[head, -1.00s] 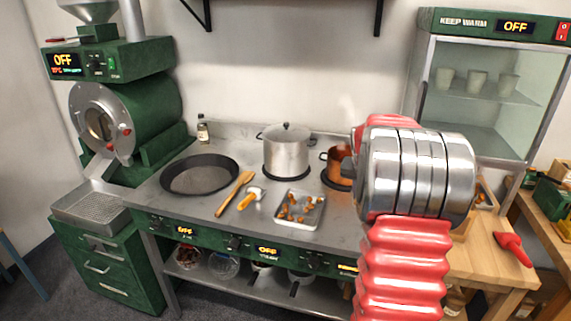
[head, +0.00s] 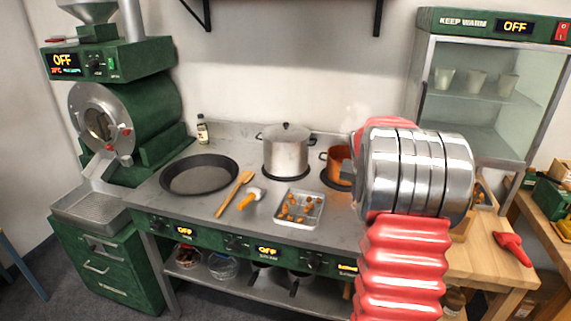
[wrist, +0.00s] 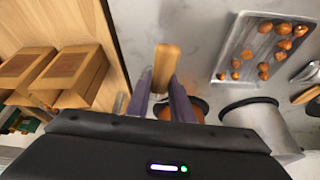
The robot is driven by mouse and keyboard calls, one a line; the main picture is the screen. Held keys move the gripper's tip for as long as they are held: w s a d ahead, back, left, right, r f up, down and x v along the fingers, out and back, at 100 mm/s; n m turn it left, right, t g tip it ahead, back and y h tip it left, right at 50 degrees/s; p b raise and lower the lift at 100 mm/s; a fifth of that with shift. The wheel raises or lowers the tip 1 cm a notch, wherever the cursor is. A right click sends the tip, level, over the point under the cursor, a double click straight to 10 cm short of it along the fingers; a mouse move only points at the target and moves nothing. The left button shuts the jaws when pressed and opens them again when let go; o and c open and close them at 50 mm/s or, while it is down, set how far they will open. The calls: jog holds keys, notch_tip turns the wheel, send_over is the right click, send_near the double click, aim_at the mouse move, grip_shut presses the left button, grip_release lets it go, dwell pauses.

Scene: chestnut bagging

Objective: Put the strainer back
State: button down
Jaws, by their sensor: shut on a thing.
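In the wrist view a light wooden handle (wrist: 165,66), which looks like the strainer's, stands up between the fingers of my gripper (wrist: 162,92). My gripper is shut on it. The strainer's lower end is hidden behind the fingers and the wrist housing. The copper pot (wrist: 192,103) shows partly behind the fingers. In the head view the copper pot (head: 337,166) stands at the right of the stove, partly covered by my arm. My gripper and the strainer are hidden behind my arm there.
A lidded steel pot (head: 286,155) stands left of the copper pot. A metal tray (head: 311,220) with several chestnuts lies in front. A black pan (head: 199,174) is at the left.

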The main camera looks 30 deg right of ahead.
jog(key=c, duration=1.5)
grip_release()
jog(key=shift+r, duration=0.1)
jog(key=v, duration=1.3)
jog(key=shift+s+a+r, duration=0.1)
jog(key=shift+a+r, duration=0.05)
jog(key=shift+r, duration=0.05)
